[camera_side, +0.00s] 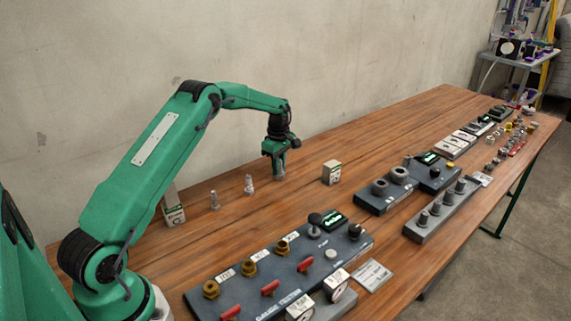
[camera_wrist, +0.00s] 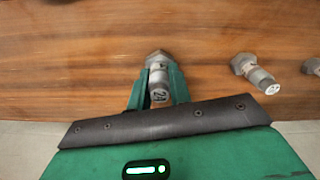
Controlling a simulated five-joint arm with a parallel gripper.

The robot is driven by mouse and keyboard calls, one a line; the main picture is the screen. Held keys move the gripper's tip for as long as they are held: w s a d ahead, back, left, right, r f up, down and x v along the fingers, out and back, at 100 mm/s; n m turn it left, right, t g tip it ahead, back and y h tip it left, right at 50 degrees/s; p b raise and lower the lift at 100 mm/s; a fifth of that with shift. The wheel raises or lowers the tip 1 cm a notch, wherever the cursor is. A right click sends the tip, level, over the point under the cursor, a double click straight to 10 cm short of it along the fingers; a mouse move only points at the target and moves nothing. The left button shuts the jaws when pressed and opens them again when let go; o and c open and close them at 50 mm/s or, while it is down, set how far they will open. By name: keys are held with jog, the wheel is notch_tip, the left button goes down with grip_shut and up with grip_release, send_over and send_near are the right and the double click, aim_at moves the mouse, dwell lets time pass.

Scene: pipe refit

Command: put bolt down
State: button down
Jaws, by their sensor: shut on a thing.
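My gripper (camera_side: 278,160) points down over the wooden table, near the wall side. It is shut on a grey metal bolt (camera_side: 280,174), whose lower part shows under the jaws. In the wrist view the bolt (camera_wrist: 158,75) sits between the two green fingers of my gripper (camera_wrist: 158,90), with its hex head towards the table and its marked end facing the camera. The bolt is about upright and its head is at or just above the table; I cannot tell if it touches.
Two similar bolts stand left of it, a nearer one (camera_side: 249,185) and a farther one (camera_side: 214,200). A small box (camera_side: 331,172) stands to the right. Another box (camera_side: 174,215) is at the left. A dark panel with brass fittings (camera_side: 330,240) lies in front. Bare wood surrounds the held bolt.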

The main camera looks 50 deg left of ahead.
jog(key=shift+f, duration=0.15)
jog(key=shift+f, duration=0.2)
jog(key=c, duration=1.3)
grip_release()
jog(key=shift+r, duration=0.1)
notch_tip(320, 180, up, 12)
